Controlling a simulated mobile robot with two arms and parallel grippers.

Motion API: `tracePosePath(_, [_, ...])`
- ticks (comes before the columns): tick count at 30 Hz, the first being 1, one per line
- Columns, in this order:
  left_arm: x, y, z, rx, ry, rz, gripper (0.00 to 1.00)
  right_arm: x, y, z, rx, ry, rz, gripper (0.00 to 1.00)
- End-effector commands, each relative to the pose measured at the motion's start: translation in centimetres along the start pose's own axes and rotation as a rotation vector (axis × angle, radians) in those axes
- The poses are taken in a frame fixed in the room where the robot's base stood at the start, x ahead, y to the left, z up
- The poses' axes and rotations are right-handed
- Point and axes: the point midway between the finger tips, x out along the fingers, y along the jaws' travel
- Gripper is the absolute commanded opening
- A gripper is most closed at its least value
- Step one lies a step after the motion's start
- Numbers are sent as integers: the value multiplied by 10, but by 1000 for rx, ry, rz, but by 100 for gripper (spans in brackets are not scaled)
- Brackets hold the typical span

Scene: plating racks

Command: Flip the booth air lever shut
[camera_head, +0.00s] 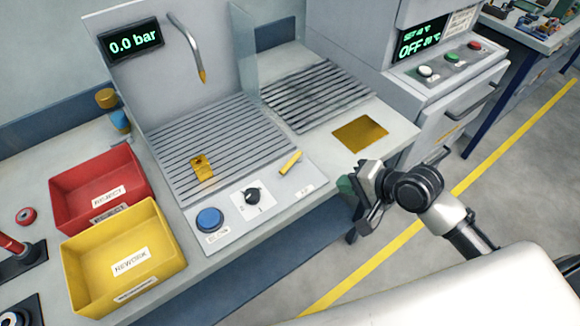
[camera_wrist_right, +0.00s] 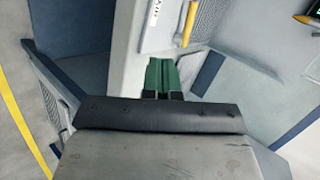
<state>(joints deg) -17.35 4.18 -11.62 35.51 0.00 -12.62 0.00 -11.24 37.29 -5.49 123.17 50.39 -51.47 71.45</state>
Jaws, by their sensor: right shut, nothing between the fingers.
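The booth air lever is a small yellow handle (camera_head: 290,162) on the front panel of the booth, right of the black knob. It also shows in the right wrist view as the yellow handle (camera_wrist_right: 188,24), near the top and ahead of my fingers. The booth display (camera_head: 134,40) reads 0.0 bar. My right gripper (camera_head: 346,187) is in front of the bench edge, to the right of the lever and apart from it. Its green fingers (camera_wrist_right: 163,76) are shut with nothing between them. My left gripper is not in view.
A blue button (camera_head: 209,219) and a black knob (camera_head: 252,197) share the panel. A yellow rework bin (camera_head: 160,225) and red reject bin (camera_head: 66,190) stand left. A gold plate (camera_head: 361,134) lies right of the panel. A bent nozzle (camera_head: 188,50) hangs above the slatted rack.

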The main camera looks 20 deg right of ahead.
Motion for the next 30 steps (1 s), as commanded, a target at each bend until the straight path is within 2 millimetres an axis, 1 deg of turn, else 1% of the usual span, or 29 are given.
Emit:
tracePosePath(2, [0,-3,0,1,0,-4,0,-1,-6,4,6,-12,-7,0])
tracePosePath(5, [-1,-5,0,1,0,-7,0,7,-7,4,11,-14,-9,0])
tracePosePath(8, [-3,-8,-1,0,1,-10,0,24,-8,5,9,-14,-10,0])
tracePosePath(15, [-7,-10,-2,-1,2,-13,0,76,-8,5,8,-12,-9,0])
tracePosePath(19, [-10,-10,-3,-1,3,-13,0,100,-10,5,6,-12,-9,0])
tracePosePath(21, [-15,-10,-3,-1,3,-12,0,106,-22,5,5,-11,-10,0])
tracePosePath(24, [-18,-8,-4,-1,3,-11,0,115,-30,5,6,-12,-9,0])
tracePosePath(30, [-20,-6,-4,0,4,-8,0,122,-36,5,5,-10,-7,0])
